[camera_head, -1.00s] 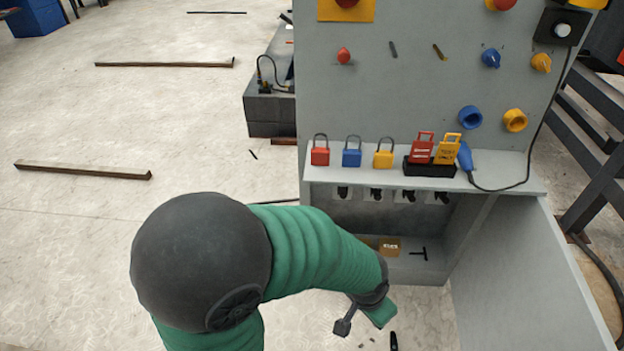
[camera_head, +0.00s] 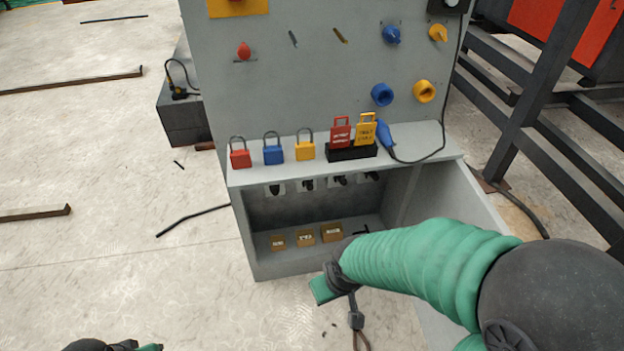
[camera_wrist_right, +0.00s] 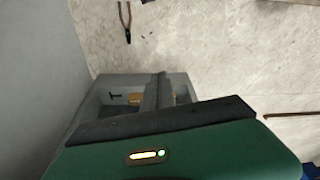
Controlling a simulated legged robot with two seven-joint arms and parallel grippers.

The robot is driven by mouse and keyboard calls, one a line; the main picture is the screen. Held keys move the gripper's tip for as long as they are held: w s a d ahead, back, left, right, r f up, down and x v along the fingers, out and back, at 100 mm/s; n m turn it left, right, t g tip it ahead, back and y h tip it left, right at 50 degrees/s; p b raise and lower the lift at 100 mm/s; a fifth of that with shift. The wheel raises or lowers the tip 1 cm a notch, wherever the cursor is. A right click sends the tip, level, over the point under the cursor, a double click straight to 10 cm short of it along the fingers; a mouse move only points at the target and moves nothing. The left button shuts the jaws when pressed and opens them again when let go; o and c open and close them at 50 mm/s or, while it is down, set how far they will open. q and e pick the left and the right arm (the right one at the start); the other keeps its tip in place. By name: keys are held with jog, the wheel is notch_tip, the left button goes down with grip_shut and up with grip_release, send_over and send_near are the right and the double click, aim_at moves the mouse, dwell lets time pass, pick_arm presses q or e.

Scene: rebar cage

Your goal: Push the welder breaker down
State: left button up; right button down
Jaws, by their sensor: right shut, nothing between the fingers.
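Several black breaker switches (camera_head: 308,184) sit in a row under the cabinet's shelf in the head view; I cannot tell which is the welder's or read their positions. My right gripper (camera_head: 356,320) comes in from the right, below and in front of the cabinet's open lower bay, apart from the switches. It is shut and empty. In the right wrist view its dark fingers (camera_wrist_right: 159,90) stand before the bay, with no switch visible there. My left gripper (camera_head: 145,347) barely shows at the bottom left edge; its fingers are hidden.
The grey cabinet (camera_head: 320,90) carries padlocks (camera_head: 273,152) and lockout tags on its shelf (camera_head: 215,178). Yellowish blocks (camera_head: 305,237) and a black T-shaped piece lie in the bay. Its side panel and dark metal frame (camera_head: 550,90) bound the right.

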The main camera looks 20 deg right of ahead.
pick_arm(q)
jog(key=shift+o, duration=1)
jog(key=shift+r, duration=0.25)
pick_arm(e)
jog(key=w+d+f+t, duration=0.1)
jog(key=w+d+t, duration=0.2)
jog(key=w, duration=0.4)
jog(key=w+d+f+m+t+p, duration=0.1)
jog(key=w+d+t, duration=0.2)
jog(key=w, duration=0.5)
jog(key=w+d+f+t, duration=0.2)
jog(key=w+d+t, duration=0.1)
jog(key=w, duration=0.4)
pick_arm(q)
jog(key=shift+r, duration=0.4)
pick_arm(e)
jog(key=w+d+r+m+t+h, duration=0.1)
jog(key=d+r+m+t+h, duration=0.2)
jog(key=d, duration=0.8)
jog(key=m+t+h, duration=0.1)
jog(key=t+h, duration=0.1)
jog(key=t, duration=0.1)
jog(key=shift+r+m+t+h, duration=0.15)
jog(key=shift+m+t+h, duration=0.15)
jog(key=shift+w, duration=0.1)
